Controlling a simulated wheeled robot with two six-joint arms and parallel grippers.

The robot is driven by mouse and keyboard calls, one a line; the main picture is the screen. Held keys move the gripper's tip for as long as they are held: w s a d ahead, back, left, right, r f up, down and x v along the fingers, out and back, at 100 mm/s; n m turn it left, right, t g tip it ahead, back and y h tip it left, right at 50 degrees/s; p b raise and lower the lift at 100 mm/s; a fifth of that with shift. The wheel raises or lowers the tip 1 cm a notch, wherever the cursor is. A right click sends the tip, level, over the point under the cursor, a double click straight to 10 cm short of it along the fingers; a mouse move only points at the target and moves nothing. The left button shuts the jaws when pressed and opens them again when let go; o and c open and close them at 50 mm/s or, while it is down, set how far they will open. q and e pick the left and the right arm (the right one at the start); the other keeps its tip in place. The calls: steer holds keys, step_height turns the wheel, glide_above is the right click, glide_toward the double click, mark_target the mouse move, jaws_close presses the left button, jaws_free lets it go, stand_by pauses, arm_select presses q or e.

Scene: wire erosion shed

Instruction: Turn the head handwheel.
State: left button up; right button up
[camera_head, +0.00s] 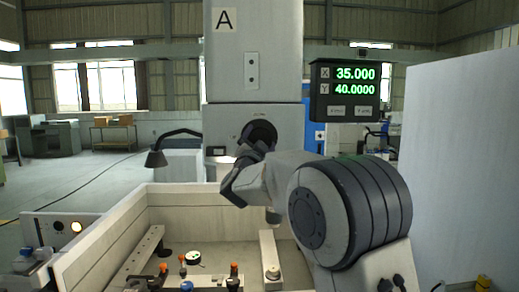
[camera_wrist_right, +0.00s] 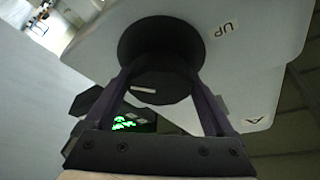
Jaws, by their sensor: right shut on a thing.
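The head handwheel (camera_head: 261,132) is a dark round wheel on the front of the grey machine head (camera_head: 222,118), partly hidden by my right gripper in the head view. In the right wrist view the black handwheel (camera_wrist_right: 160,48) sits between my two fingers, with a pale mark on its hub and an "UP" label on the panel beside it. My right gripper (camera_head: 258,152) is shut on the handwheel; its fingers also show in the right wrist view (camera_wrist_right: 160,92), one on each side of the wheel. My left gripper is out of view.
Below is an open work tank (camera_head: 190,208) with clamps and several small parts. A box with a lit lamp (camera_head: 76,227) stands at left. A pale panel (camera_head: 465,160) fills the right side.

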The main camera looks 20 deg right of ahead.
steer(key=shift+m+g, duration=0.4)
steer(key=shift+m, duration=0.8)
steer(key=m+g, duration=0.1)
steer(key=m, duration=0.2)
steer(key=shift+h, duration=0.4)
steer(key=m+g+p, duration=0.1)
steer(key=m, duration=0.2)
steer(key=m+g, duration=0.1)
steer(key=m, duration=0.1)
steer(key=shift+m+y+p, duration=0.35)
steer(key=shift+m+y, duration=0.05)
steer(key=shift+g, duration=0.3)
steer(key=o, duration=1.1)
steer(key=b+v, duration=0.3)
steer(key=v, duration=0.7)
steer(key=shift+s+a+f+b, duration=0.1)
steer(key=shift+s+a+b, duration=0.05)
steer(key=shift+b, duration=0.2)
